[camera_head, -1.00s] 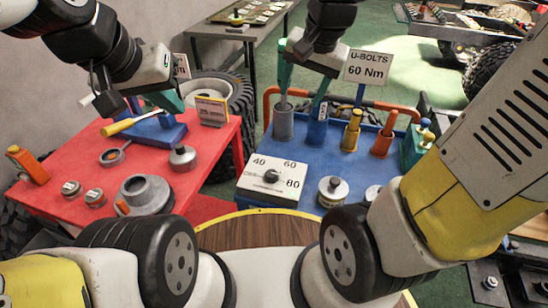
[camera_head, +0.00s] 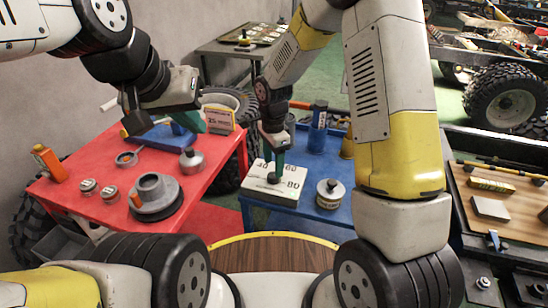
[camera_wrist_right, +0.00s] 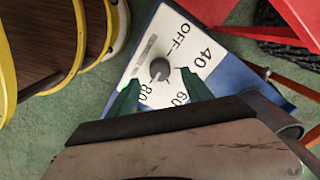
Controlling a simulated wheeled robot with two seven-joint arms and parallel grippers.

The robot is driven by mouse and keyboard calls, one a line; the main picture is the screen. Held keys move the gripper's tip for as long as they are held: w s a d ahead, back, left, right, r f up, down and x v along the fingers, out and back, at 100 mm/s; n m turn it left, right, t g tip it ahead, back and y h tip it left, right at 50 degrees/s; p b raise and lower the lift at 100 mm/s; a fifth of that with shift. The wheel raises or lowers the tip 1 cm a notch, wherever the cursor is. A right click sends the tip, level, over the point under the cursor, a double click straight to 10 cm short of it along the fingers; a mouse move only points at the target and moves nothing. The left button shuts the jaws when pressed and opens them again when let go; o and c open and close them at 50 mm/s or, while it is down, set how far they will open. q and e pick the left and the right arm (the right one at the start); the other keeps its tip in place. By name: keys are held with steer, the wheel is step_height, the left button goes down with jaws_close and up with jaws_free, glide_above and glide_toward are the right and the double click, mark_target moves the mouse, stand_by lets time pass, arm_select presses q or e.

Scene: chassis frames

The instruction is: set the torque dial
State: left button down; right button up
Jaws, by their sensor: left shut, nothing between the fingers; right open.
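The torque dial is a dark round knob (camera_wrist_right: 160,68) on a white box (camera_head: 258,184) marked OFF, 40, 60 and 80, on the blue cart (camera_head: 315,165). My right gripper (camera_wrist_right: 160,92) is open over the box, its green fingers spread on the knob's near side in the right wrist view. In the head view my right gripper (camera_head: 275,168) covers much of the knob. Contact with the knob is unclear. A pale mark on the knob seems to face the 80 side. My left gripper (camera_head: 212,124) is shut and empty above the red table's back edge.
A metal weight (camera_head: 330,193) stands right of the dial box. A blue bottle-shaped holder (camera_head: 318,128) stands behind.

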mark_target(273, 175)
steer(key=shift+f, duration=2.3)
jaws_close()
